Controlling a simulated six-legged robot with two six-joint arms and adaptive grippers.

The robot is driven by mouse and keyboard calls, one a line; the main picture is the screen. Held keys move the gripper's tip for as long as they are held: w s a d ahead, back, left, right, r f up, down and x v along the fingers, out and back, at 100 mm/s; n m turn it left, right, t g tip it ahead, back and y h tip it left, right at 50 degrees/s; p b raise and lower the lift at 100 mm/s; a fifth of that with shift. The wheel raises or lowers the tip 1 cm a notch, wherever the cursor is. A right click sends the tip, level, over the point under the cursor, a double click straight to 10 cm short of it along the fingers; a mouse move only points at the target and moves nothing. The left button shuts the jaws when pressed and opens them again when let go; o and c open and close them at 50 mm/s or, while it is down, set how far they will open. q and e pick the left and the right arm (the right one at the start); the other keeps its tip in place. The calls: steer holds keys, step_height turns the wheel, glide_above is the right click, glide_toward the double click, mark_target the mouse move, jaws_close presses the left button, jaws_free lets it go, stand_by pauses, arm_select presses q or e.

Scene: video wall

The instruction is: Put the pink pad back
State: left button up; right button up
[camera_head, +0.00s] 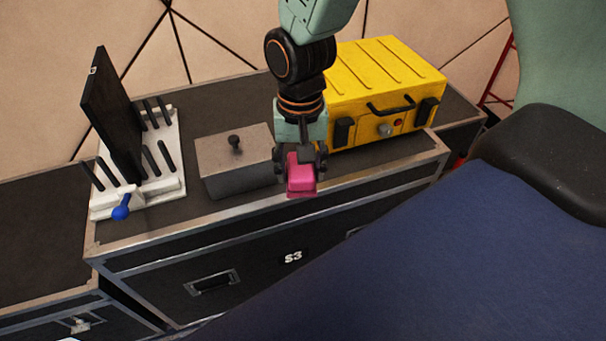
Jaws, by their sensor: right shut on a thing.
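The pink pad (301,181) is held in my right gripper (306,168), whose fingers are shut on it from both sides. The pad is by the front edge of the black case top (220,220), just right of a grey box with a dark knob (236,163). I cannot tell whether the pad touches the case top or hangs slightly above it. My left gripper is not in view.
A yellow case (382,80) with a black handle stands behind and right of the gripper. On the left, a white rack (166,180) with black pegs holds a dark upright panel (112,115); a blue-knobbed lever (121,212) juts from its front. The case top before the rack is clear.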

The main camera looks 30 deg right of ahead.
steer(key=m, duration=0.1)
steer(key=s+m, duration=0.1)
steer(key=s+f+m, duration=0.1)
steer(key=shift+s+d+f, duration=0.1)
steer(key=shift+s+d, duration=0.1)
steer(key=shift+d, duration=0.1)
steer(key=s+f+m+b, duration=0.2)
steer(key=s+f+m, duration=0.4)
steer(key=m, duration=0.6)
steer(key=w+d+p, duration=0.1)
steer(key=w+p, duration=0.1)
steer(key=w, duration=0.4)
steer(key=w+d+f+p, duration=0.1)
steer(key=w+d+p, duration=0.1)
steer(key=w, duration=0.4)
steer(key=w+d+p, duration=0.2)
steer(key=w+p, duration=0.1)
steer(key=w, duration=0.3)
steer(key=shift+w+d+f, duration=0.15)
steer(key=shift+w+f, duration=0.15)
step_height(320, 180, down, 3)
steer(key=shift+f, duration=0.15)
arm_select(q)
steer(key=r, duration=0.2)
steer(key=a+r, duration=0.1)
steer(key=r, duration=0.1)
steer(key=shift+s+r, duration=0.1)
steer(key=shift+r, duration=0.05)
arm_select(e)
steer(key=shift+w+f, duration=0.1)
